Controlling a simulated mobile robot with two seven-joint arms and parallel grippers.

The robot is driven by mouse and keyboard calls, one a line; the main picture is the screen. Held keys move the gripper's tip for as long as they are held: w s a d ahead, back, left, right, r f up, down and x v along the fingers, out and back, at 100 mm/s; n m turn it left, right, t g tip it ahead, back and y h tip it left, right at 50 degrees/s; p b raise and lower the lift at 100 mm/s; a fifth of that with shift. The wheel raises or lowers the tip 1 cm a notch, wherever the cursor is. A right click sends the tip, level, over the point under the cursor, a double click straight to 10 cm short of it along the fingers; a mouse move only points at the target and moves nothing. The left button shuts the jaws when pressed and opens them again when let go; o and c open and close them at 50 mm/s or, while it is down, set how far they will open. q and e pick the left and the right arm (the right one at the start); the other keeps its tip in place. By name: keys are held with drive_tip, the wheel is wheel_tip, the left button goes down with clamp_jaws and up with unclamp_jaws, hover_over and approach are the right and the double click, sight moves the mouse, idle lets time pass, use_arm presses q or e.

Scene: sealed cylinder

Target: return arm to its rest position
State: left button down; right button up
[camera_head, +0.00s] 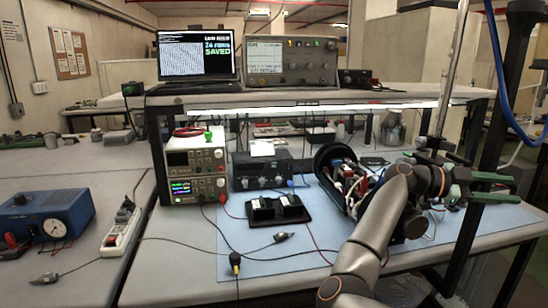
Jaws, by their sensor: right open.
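A dark cylinder (326,158) lies on the blue mat (268,238) at the right of the bench, its near end open with wires and electronics inside. My right arm rises from the lower middle and covers part of its right side. My right gripper (508,189) is right of the cylinder, its green-edged fingers apart and pointing right. Nothing shows between them. I cannot tell how far it is from the cylinder in depth. My left gripper is not in view.
A black tray with two holders (278,210) sits on the mat. Cables and probes lie in front. Stacked power supplies (196,165) stand left, under a shelf bearing a laptop (197,57) and an oscilloscope (290,60). A metal pole (450,70) rises near my right gripper.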

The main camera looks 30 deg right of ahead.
drive_tip(key=w+a+r+n+t+h+p, duration=0.1)
drive_tip(key=w+a+r+n+t+h, duration=0.1)
drive_tip(key=w+a+n+t+h, duration=0.45)
drive_tip(key=w+a+r+n+t+h, duration=0.1)
drive_tip(key=w+a+n+t+h, duration=0.2)
drive_tip(key=w+n+t+h, duration=0.7)
drive_tip(key=w+a+f+n+t+y, duration=0.4)
drive_tip(key=a+f+n+t+y, duration=0.45)
drive_tip(key=y, duration=0.25)
drive_tip(key=w+a+f+n+t+y, duration=0.4)
drive_tip(key=a+f+n+t+y, duration=0.4)
drive_tip(key=y, duration=0.3)
drive_tip(key=s+a+f+n+g+y+p, duration=0.1)
drive_tip(key=s+a+f+g+y, duration=0.25)
drive_tip(key=a+f, duration=0.5)
drive_tip(key=s+a+f+n+g+y, duration=0.15)
drive_tip(key=s+a+f+y, duration=0.3)
drive_tip(key=f, duration=0.75)
drive_tip(key=s+a+f+g+y, duration=0.1)
drive_tip(key=s+a+f+g, duration=0.2)
drive_tip(key=s+a+f, duration=0.2)
drive_tip(key=s+a+f+g+y, duration=0.1)
drive_tip(key=s+a+f+g, duration=0.3)
drive_tip(key=s, duration=0.8)
wheel_tip(320, 180, down, 3)
drive_tip(key=shift+a+f+m+p, duration=0.1)
drive_tip(key=shift+a+m+p, duration=0.3)
drive_tip(key=shift+a, duration=0.85)
